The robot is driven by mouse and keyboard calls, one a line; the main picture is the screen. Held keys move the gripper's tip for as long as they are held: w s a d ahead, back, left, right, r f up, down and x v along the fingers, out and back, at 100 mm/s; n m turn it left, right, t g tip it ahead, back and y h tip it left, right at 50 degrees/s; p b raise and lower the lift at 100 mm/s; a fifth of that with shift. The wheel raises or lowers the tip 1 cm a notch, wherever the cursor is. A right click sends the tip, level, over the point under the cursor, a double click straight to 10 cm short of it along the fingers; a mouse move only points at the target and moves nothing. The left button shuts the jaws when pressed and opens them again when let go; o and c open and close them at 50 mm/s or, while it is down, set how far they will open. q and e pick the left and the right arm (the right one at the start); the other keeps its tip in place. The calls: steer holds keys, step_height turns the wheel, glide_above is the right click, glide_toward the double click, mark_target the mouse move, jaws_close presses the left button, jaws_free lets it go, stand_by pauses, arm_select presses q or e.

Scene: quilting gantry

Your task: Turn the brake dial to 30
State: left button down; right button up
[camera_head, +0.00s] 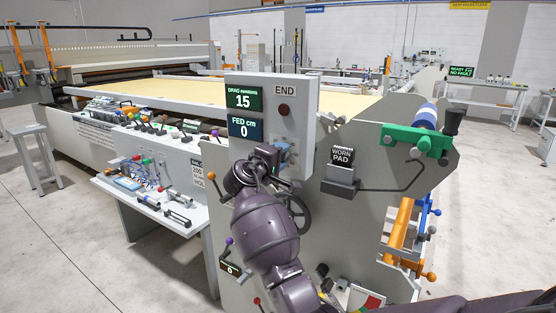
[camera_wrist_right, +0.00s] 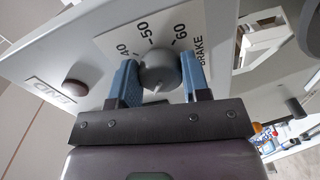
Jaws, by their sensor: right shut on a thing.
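The brake dial (camera_wrist_right: 159,70) is a round grey knob on a pale plate marked 40, 50, 60 and BRAKE in the right wrist view. My right gripper (camera_wrist_right: 160,82) is shut on it, one blue finger on each side. A pale mark shows on the dial's lower edge, away from these numbers; the rest of the scale is hidden. In the head view my right gripper (camera_head: 283,150) is at the lower part of the grey control box (camera_head: 304,120) and hides the dial. The drag display (camera_head: 244,96) reads 15. My left gripper is not in view.
The FED cm display (camera_head: 245,127) reads 0. A dark red button (camera_head: 284,110) sits below END. A black handwheel (camera_head: 296,214) is close behind my right arm. A WORN PAD block (camera_head: 342,157) is to the right, and a shelf of tools (camera_head: 150,205) is to the left.

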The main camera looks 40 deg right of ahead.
steer(key=shift+w+f+m+b, duration=0.15)
steer(key=shift+m+b, duration=1.05)
steer(key=shift+m, duration=1.3)
steer(key=shift+s+f+m+b, duration=0.1)
steer(key=shift+m+b, duration=1.05)
steer(key=shift+m, duration=1.35)
steer(key=o, duration=0.9)
steer(key=shift+r, duration=0.1)
steer(key=shift+o, duration=0.2)
steer(key=shift+a, duration=0.1)
